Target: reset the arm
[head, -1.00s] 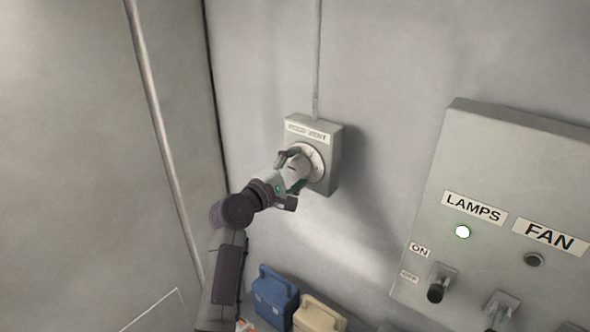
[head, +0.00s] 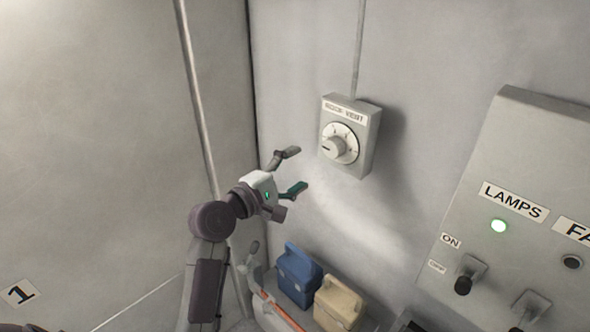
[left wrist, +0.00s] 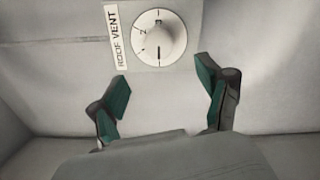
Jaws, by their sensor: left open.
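My left gripper (head: 298,171) is open and empty in the head view, in front of the wall and to the lower left of the roof vent box. The left wrist view shows its two green-padded fingers (left wrist: 168,92) spread wide with nothing between them. The roof vent box (head: 364,154) is grey with a round dial and knob (head: 334,147). The dial also shows beyond the fingertips in the left wrist view (left wrist: 160,38), apart from them. My right gripper is not in view.
A blue container (head: 297,275) and a cream container (head: 340,303) stand below the box.

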